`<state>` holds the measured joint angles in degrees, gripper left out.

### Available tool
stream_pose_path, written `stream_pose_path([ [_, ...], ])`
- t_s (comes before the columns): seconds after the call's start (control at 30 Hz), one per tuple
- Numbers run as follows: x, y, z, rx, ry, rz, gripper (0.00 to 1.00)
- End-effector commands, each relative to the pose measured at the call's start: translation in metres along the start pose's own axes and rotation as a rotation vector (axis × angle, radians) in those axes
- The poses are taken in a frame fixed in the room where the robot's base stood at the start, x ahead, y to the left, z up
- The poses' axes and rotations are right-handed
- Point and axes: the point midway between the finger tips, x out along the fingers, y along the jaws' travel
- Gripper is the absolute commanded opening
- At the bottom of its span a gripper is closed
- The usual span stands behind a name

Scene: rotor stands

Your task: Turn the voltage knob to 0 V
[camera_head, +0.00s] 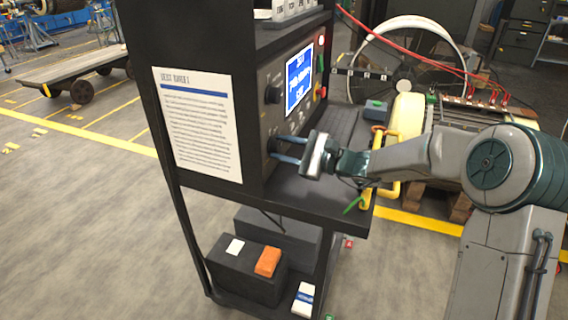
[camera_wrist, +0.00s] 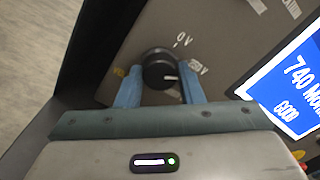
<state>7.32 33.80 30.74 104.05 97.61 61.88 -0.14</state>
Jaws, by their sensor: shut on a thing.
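The voltage knob (camera_wrist: 158,68) is a round black dial on the grey panel (camera_wrist: 215,38) in the wrist view. Its white pointer mark points right, just below the "250 V" label (camera_wrist: 198,67). The "0 V" label (camera_wrist: 183,41) is above it, slightly right. My gripper (camera_wrist: 161,80) has its two blue fingers on either side of the knob and is shut on it. In the head view, my gripper (camera_head: 273,146) reaches the lower part of the console's front panel, and its fingers partly hide the knob there.
A lit blue screen (camera_head: 299,78) sits on the panel above my gripper. Another black knob (camera_head: 272,94) is left of the screen. A black shelf (camera_head: 308,195) juts out below my gripper. A yellow frame (camera_head: 379,165) stands close behind my wrist.

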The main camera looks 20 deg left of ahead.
Motion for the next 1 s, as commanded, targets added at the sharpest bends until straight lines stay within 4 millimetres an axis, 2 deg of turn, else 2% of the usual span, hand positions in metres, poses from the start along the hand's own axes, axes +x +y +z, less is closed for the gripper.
stream_pose_path([
  [0.07,-0.0006,0.0057,-0.007,-0.079,-0.002,-0.001,0.11],
  [0.7,0.0,0.0062,-0.007,-0.68,-0.02,-0.003,0.11],
  [1.0,0.0,0.0043,-0.0051,-0.898,-0.026,-0.003,0.11],
])
